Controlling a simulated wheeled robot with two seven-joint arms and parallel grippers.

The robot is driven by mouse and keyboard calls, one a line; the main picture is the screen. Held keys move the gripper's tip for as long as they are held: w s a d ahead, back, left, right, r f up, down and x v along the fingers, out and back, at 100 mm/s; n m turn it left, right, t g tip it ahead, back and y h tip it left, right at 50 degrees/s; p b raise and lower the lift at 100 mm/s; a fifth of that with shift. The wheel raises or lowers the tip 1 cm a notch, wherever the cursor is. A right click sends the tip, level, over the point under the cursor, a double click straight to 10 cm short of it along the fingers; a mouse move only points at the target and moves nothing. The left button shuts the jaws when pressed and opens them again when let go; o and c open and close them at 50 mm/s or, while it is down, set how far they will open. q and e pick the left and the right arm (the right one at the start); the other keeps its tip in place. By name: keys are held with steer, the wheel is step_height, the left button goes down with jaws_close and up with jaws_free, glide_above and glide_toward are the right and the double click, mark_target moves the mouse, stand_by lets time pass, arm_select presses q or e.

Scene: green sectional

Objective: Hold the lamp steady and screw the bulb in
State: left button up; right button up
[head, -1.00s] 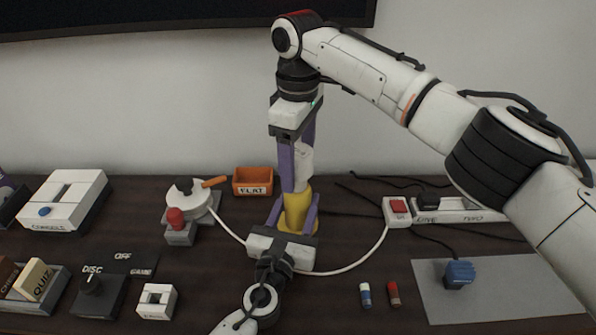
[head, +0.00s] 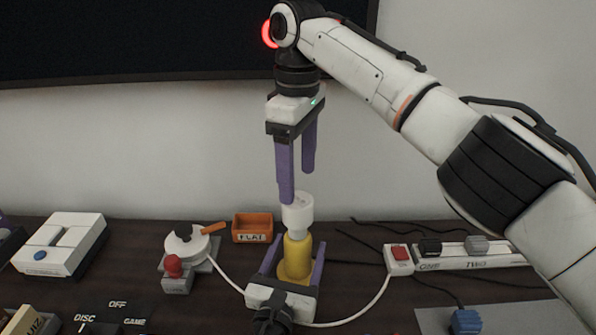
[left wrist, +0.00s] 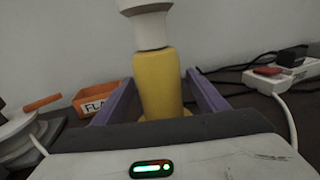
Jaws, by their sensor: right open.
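The yellow lamp (head: 296,258) stands upright on the table. A white bulb-like piece (head: 298,212) sits upright on its top, and the joint between them looks close. My left gripper (head: 303,240) comes from the front with one finger on each side of the lamp. In the left wrist view the lamp (left wrist: 157,88) stands between these fingers; whether they touch it I cannot tell. My right gripper (head: 298,188) points down, open and empty, its fingertips around or just above the top of the white piece. The near finger slightly overlaps that piece in the head view.
An orange tray (head: 252,228) stands behind left. A power strip (head: 470,262) lies at right. A white cable (head: 372,300) curves around the lamp's right side.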

arm_select(q)
steer(key=v, duration=1)
steer(key=shift+s, duration=0.15)
